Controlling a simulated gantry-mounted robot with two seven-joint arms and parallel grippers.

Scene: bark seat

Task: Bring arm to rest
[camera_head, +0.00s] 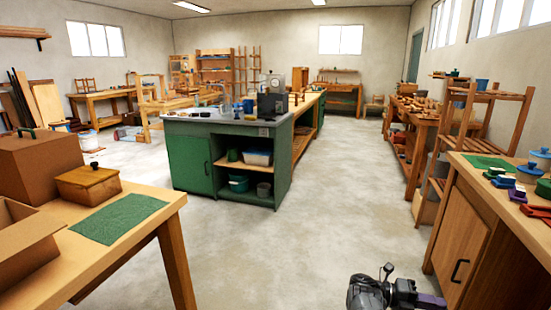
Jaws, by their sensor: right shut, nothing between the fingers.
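My right gripper (405,292) shows at the bottom edge of the head view, right of the middle. It is a dark grey and black unit with a purple part at its right side, and it is cut off by the frame edge. It is shut and holds nothing. It is over the open floor (320,235), apart from the cabinet at the right. My left gripper and left arm are not in view.
A wooden table (172,205) with boxes and a green mat (118,218) stands at the left. A wooden cabinet (465,232) with blue pots and small coloured items stands at the right. A green counter (225,160) stands further back. The floor between them is clear.

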